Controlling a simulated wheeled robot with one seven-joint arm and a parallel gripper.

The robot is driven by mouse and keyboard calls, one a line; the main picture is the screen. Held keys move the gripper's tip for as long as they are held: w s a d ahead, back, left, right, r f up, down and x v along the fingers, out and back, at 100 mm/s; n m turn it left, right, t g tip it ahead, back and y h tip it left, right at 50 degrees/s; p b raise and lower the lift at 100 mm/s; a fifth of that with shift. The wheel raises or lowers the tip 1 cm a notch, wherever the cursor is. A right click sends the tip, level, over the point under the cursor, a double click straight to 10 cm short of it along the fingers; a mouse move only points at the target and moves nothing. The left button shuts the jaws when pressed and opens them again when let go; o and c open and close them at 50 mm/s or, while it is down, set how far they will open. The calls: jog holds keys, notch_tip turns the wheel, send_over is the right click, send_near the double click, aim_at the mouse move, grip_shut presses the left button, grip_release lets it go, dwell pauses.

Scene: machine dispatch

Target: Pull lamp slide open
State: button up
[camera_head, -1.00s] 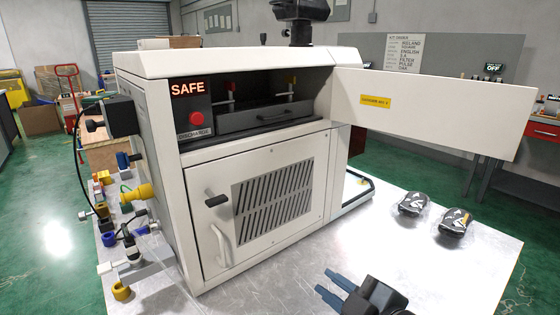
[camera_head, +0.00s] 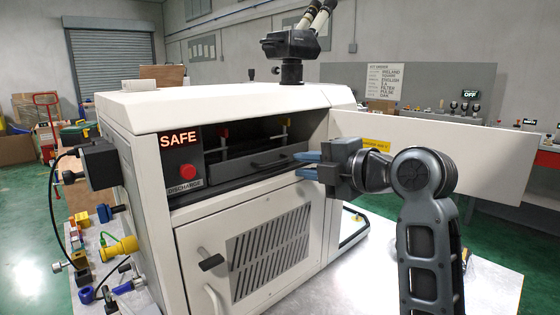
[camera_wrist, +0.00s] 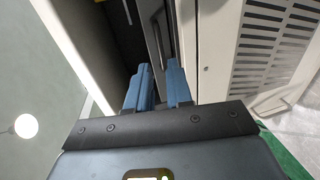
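The lamp slide (camera_head: 240,164) is a dark grey drawer with a bar handle (camera_head: 272,161). It sits inside the upper opening of the white machine, below coloured knobs, and looks pushed in. My gripper (camera_head: 308,165) has blue fingers and is level with the slide, to the right of its handle and apart from it in the head view. In the wrist view the fingers (camera_wrist: 160,80) are parted with nothing between them. The dark handle (camera_wrist: 157,38) lies beyond the gap; contact is not visible.
The open white upper door (camera_head: 450,155) extends right, behind my arm. The closed lower vented door (camera_head: 250,250) has its own handle. A red button (camera_head: 187,171) sits under a lit SAFE sign (camera_head: 178,141). A microscope (camera_head: 293,45) stands on top.

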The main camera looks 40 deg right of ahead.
aim_at(279, 163)
jog(key=w, duration=0.2)
jog(key=w+f+p, duration=0.1)
jog(key=w, duration=0.4)
jog(key=shift+w+f, duration=0.1)
jog(key=shift+f, duration=0.15)
jog(key=shift+c, duration=0.4)
grip_shut()
dwell(0.8)
